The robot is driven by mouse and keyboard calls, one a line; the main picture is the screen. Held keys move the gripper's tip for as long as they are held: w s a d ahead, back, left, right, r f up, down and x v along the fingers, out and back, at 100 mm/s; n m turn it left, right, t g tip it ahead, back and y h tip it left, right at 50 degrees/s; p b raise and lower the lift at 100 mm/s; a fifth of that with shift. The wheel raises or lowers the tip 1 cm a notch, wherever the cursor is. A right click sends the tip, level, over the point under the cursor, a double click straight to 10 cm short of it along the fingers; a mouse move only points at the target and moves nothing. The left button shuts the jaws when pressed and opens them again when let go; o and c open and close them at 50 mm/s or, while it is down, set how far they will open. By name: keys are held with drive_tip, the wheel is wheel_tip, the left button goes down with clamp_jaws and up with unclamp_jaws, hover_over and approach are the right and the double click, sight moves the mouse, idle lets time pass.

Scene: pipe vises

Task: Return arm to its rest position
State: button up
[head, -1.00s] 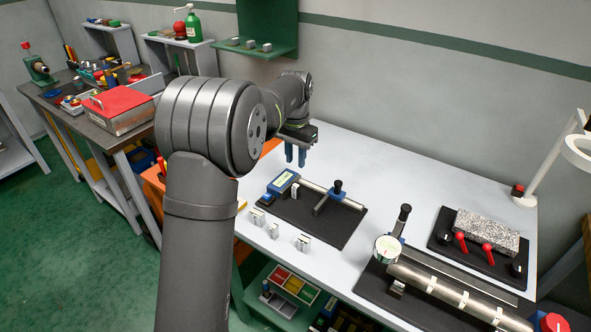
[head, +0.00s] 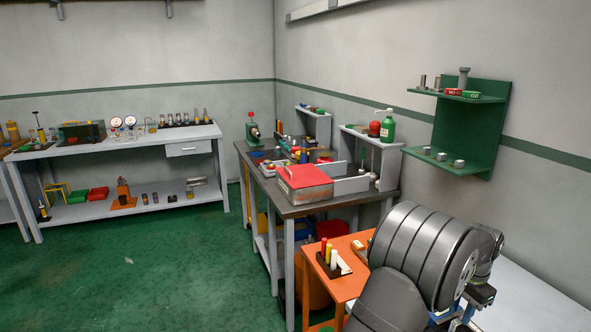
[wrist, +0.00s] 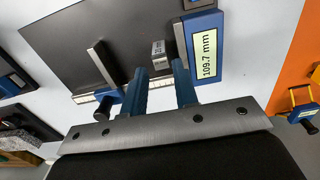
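My arm rises at the lower right of the head view, and my gripper (head: 460,314) shows only in part there, near the bottom edge. In the wrist view its two blue fingers (wrist: 160,84) stand apart with nothing held between them. Below and beyond them lie a blue measuring tool with a lit display (wrist: 206,50), its black mat (wrist: 80,45) and a small light block (wrist: 159,53). The block appears between the fingers in the picture, apart from them. Most of the white bench is outside the head view.
An orange stand (head: 344,285) with several coloured cylinders is close beside my arm. Behind it is a grey workbench with a red-lidded box (head: 304,182). A green wall shelf (head: 470,130) hangs at the right. Open green floor (head: 150,270) lies at the left.

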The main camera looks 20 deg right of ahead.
sight(456, 323)
wheel_tip(456, 323, down, 5)
drive_tip(key=shift+f, duration=0.1)
drive_tip(key=shift+r, duration=2.3)
drive_tip(key=shift+f, duration=0.1)
